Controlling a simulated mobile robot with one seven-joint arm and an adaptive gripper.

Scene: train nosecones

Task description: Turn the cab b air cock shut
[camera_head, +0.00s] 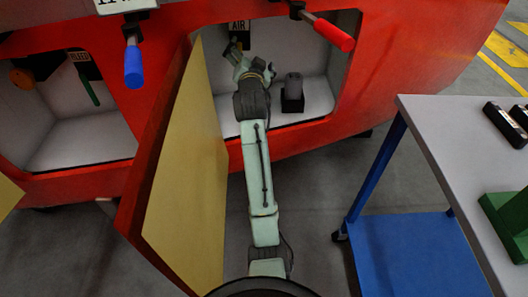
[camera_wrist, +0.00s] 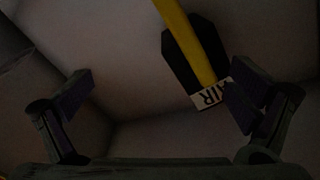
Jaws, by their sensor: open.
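The air cock shows in the wrist view as a yellow lever (camera_wrist: 190,38) running slantwise over a black plate (camera_wrist: 178,62), with a white AIR label (camera_wrist: 207,97) by its lower end. In the head view the AIR label (camera_head: 238,26) is at the top of the right open compartment; the lever is hidden or too small to make out there. My gripper (camera_head: 252,68) is inside this compartment, just below the label. In the wrist view my gripper (camera_wrist: 160,95) is open and empty, its fingers wide apart. The lever's lower end is near the right finger, which partly covers the label.
An open door panel (camera_head: 190,165), yellow inside, stands left of my arm. Blue (camera_head: 133,65) and red (camera_head: 333,35) handles stick out. The left compartment holds a green lever (camera_head: 88,88). A table (camera_head: 440,130) stands right.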

